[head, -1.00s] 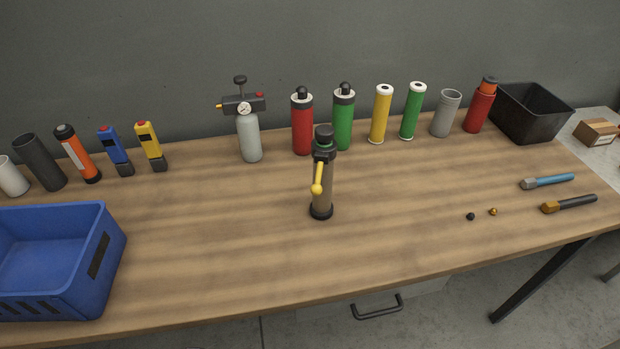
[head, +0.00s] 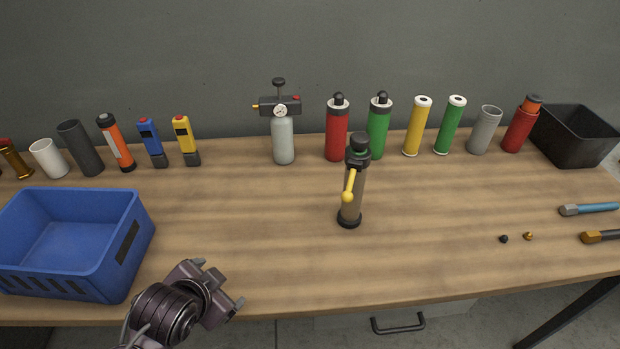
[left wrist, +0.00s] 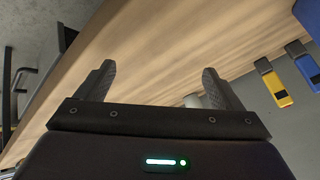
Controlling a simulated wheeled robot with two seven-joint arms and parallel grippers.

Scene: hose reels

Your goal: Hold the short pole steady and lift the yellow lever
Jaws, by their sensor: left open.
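The short pole (head: 351,200) stands upright on the wooden table near its middle, with a black base and a black cap. The yellow lever (head: 349,186) hangs down along the pole's front from below the cap. My left gripper (head: 219,284) is over the front edge of the table, right of the blue crate and well left of the pole. It also shows in the left wrist view (left wrist: 156,85), with its two fingers apart and nothing between them. My right gripper is not in view.
The blue crate (head: 128,245) is at the front left. A grey bottle with a gauge (head: 283,140), red (head: 336,135) and green (head: 378,133) cylinders and other tubes line the back. A black bin (head: 575,150) stands at back right. The table around the pole is clear.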

